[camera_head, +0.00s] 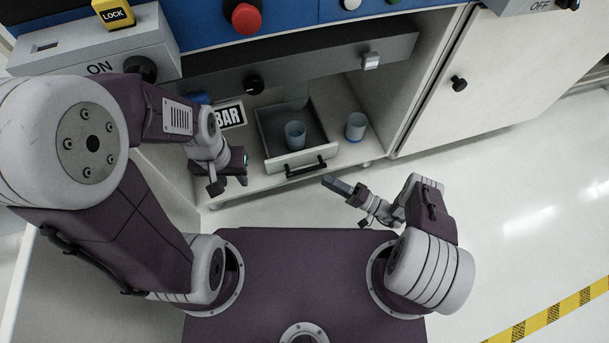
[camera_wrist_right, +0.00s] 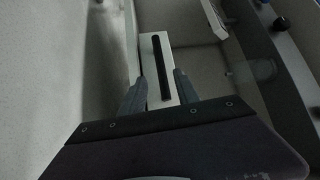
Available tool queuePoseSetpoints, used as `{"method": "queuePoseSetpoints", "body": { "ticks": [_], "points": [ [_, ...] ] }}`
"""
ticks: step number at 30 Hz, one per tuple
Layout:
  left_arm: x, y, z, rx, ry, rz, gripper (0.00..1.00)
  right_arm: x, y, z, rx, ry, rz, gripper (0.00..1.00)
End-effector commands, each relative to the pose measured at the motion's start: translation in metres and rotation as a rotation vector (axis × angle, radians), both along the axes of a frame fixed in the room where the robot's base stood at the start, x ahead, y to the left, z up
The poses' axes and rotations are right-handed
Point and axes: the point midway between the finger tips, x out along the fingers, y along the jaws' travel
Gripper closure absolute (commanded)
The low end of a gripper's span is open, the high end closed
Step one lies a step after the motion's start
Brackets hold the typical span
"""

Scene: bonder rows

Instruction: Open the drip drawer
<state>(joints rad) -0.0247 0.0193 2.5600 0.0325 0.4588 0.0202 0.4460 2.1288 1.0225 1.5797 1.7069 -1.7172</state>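The drip drawer (camera_head: 291,161) is an open-topped grey tray with a pale front and a black bar handle (camera_head: 306,167). It sits low in the cabinet, its front close to the shelf's front edge. A blue-grey cup (camera_head: 295,135) stands in it. My right gripper (camera_head: 328,182) is just right of and in front of the handle. In the right wrist view its fingers (camera_wrist_right: 160,92) are spread, with the handle (camera_wrist_right: 160,65) ahead between them; I see no grip on it. My left gripper (camera_head: 229,184) is left of the drawer, its fingers apart and empty.
A second cup (camera_head: 356,127) stands on the shelf right of the drawer. A BAR label (camera_head: 229,116) is to its left. A dark overhanging beam (camera_head: 310,62) with a knob and switch runs above. A cabinet door (camera_head: 500,70) is on the right. The floor there is clear.

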Motion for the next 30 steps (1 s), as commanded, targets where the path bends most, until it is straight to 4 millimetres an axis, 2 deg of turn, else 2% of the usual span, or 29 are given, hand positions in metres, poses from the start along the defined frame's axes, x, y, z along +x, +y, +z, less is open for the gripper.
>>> {"method": "queuePoseSetpoints", "body": {
  "ticks": [4, 7, 15, 19, 29, 30],
  "points": [
    [0.0, 0.0, 0.001, 0.0, -0.001, 0.0, 0.64, 0.0, 0.0, 0.0, 0.002, -0.008, -0.01, 0.62],
    [0.0, 0.0, -0.002, 0.0, -0.001, 0.0, 0.64, 0.004, 0.009, 0.001, 0.001, -0.008, -0.005, 0.62],
    [0.0, 0.0, -0.022, 0.0, 0.0, 0.0, 0.64, 0.028, 0.06, 0.006, 0.0, -0.006, 0.0, 0.62],
    [0.0, 0.0, -0.028, 0.0, 0.0, 0.0, 0.64, 0.036, 0.075, 0.009, 0.001, -0.006, -0.002, 0.62],
    [0.0, 0.0, -0.028, 0.0, 0.0, 0.0, 0.64, 0.04, 0.081, 0.012, 0.001, -0.004, -0.006, 0.62],
    [0.0, 0.0, -0.028, 0.0, 0.0, 0.0, 0.64, 0.04, 0.081, 0.012, 0.001, -0.004, -0.006, 0.71]
  ]
}}
